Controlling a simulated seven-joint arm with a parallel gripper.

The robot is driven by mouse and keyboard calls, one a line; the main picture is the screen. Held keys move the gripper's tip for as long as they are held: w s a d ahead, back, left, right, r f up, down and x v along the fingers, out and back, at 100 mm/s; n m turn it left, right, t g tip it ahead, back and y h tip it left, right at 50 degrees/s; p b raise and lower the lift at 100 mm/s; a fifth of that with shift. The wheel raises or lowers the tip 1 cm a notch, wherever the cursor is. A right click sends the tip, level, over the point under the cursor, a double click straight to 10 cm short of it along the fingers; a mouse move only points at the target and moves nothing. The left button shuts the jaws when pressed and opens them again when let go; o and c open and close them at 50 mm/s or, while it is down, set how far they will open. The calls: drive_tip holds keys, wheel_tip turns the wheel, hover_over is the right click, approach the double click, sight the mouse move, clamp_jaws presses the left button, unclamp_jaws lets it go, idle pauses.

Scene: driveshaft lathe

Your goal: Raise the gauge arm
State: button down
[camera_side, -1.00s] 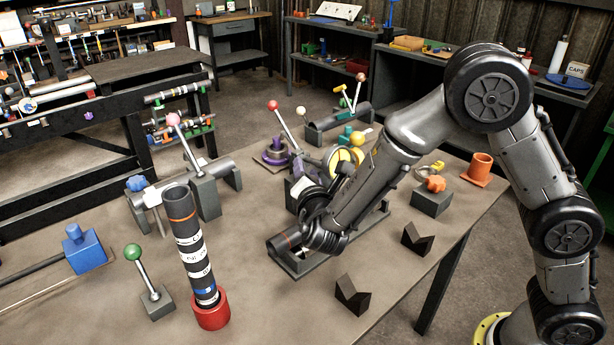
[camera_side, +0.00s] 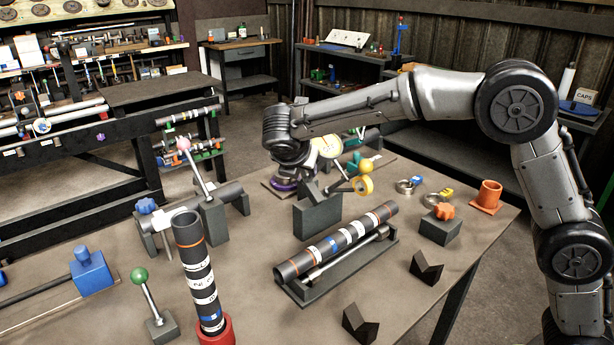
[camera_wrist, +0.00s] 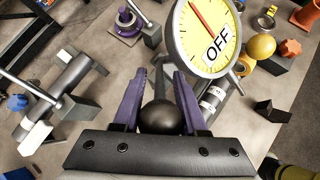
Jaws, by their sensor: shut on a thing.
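My gripper (camera_wrist: 160,88) has purple fingers closed on either side of a dark round ball knob (camera_wrist: 158,117) in the wrist view. A rod runs away from the knob; how it joins the gauge is unclear. In the side view the dial (camera_side: 328,147) stands beside my wrist, above a dark grey block (camera_side: 317,215). My fingertips and the knob are hidden there.
A banded shaft (camera_side: 347,238) lies in a cradle in front of the block. Another banded shaft (camera_side: 197,270) stands upright in a red cup. A green-knobbed lever (camera_side: 148,297), pink-knobbed lever (camera_side: 197,168) and dark V-blocks (camera_side: 427,268) stand around.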

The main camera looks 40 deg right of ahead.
drive_tip(key=shift+w+r+n+g, duration=0.2)
drive_tip(key=shift+w+g, duration=0.25)
drive_tip(key=shift+w, duration=0.35)
drive_tip(key=shift+w+r+n+g, duration=0.2)
drive_tip(key=shift+w+g, duration=0.3)
drive_tip(key=shift+w, duration=0.25)
drive_tip(key=shift+w+r+n+g, duration=0.2)
drive_tip(key=shift+w+g, duration=0.25)
drive_tip(key=shift+w, duration=0.35)
drive_tip(key=shift+f, duration=0.1)
drive_tip(key=shift+f, duration=0.1)
drive_tip(key=c, duration=0.5)
unclamp_jaws()
drive_tip(key=shift+r, duration=0.2)
drive_tip(key=shift+v, duration=6.8)
